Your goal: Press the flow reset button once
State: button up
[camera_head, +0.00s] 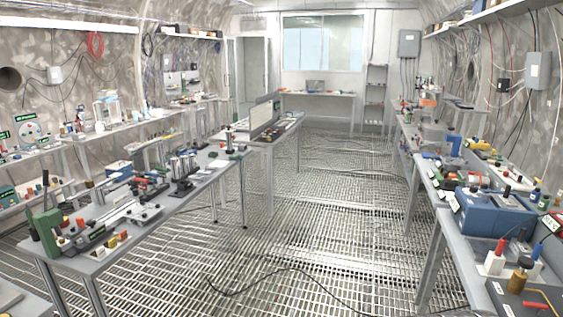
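I cannot single out a flow reset button for certain at this distance; labels are too small to read. On the left wall side, a white panel (28,131) carries small coloured round parts, with green label plates beside it. A blue box (490,213) with a dark top and small parts on it stands on the right bench. My gripper is not in view.
A long bench (110,258) crowded with fixtures stands on the left. The right benches (455,228) hold tools, bottles and boxes. The grated floor (310,210) between them is open, with a black cable (270,272) lying across it. A window (323,45) is at the far end.

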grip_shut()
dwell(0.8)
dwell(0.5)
